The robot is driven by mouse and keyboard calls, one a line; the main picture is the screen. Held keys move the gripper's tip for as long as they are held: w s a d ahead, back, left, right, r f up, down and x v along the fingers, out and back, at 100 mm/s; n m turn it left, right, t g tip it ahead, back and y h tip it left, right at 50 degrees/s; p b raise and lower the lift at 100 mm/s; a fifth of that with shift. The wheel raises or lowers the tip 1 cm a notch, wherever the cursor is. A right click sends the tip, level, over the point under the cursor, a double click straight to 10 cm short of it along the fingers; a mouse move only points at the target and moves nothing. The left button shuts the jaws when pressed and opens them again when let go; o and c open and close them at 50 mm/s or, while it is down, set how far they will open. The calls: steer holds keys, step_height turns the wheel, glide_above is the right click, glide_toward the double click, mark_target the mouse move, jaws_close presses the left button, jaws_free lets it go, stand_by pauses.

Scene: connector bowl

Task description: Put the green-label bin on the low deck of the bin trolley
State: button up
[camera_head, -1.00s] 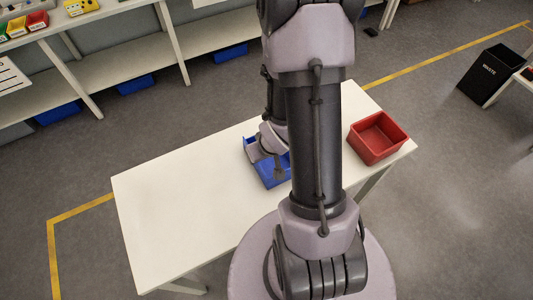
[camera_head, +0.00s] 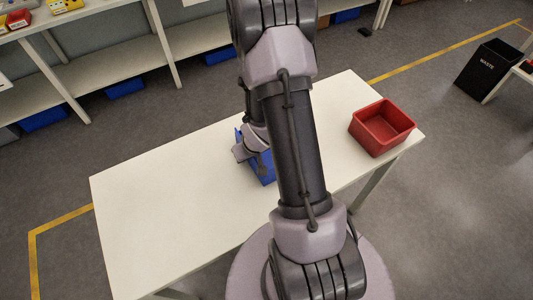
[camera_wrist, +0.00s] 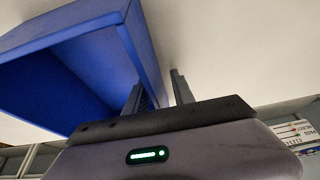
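A blue bin (camera_head: 264,172) sits on or just above the white table, partly hidden behind my arm; I cannot tell which. My gripper (camera_head: 262,160) is at its left side in the head view, with the fingers hard to make out there. In the wrist view the blue bin (camera_wrist: 80,60) fills the upper left, its inside facing the camera. One wall passes between the two fingers of my gripper (camera_wrist: 158,90), and a pale gap shows between that wall and the right finger. No green label on the bin and no bin trolley are visible.
A red open bin (camera_head: 382,132) stands at the table's right end. The white table (camera_head: 150,200) is bare on its left part. Shelving (camera_head: 110,68) with blue bins underneath runs along the back. A black waste bin (camera_head: 487,68) stands on the floor at the far right.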

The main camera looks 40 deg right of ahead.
steer(key=shift+r, duration=0.1)
jaws_close()
stand_by(1.2)
